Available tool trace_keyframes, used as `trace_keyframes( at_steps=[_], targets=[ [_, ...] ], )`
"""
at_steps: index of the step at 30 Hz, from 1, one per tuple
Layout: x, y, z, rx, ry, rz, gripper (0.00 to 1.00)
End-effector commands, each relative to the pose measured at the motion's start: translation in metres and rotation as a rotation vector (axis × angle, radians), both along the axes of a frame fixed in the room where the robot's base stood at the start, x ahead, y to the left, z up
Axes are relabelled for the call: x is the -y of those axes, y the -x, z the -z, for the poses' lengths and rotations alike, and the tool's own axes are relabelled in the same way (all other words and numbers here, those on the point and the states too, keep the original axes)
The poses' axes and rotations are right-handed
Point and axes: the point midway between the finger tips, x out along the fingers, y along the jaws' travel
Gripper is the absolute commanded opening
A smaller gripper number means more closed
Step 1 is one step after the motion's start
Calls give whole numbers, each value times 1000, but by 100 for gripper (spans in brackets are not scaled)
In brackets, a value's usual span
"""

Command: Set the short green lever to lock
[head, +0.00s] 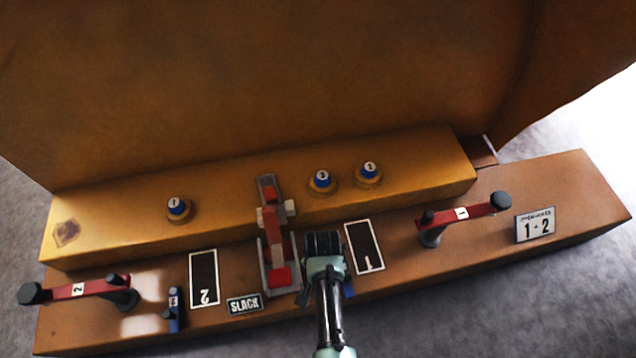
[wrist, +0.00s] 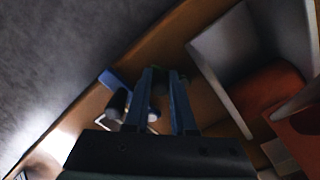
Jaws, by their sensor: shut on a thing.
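My gripper (head: 323,243) is low over the front ledge, between the red slide and the plate marked 1. In the wrist view its two blue-grey fingers (wrist: 163,78) point ahead and are closed on a small dark green piece (wrist: 157,72), which looks like the short green lever. Only a bit of the lever shows between the fingertips. In the head view my gripper hides the lever. I cannot tell its angle, and no lock mark can be read.
A red slide (head: 269,219) in a grey channel stands just left of my gripper. Red levers marked 2 (head: 95,287) and 1 (head: 470,213) stand at either end. A small blue part (head: 348,290) is close at right. A SLACK plate (head: 245,305) lies left.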

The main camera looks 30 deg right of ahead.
Motion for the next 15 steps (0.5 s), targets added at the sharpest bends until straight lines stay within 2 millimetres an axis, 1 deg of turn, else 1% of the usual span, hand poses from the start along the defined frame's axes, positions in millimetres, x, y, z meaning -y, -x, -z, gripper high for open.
trace_keyframes(
  at_steps=[1,6,15],
  targets=[
    [2,1,-3,-3,-2,-43,0],
    [8,-1,-2,-3,-1,-200,0],
    [16,-5,0,-1,0,-430,0]
  ],
)
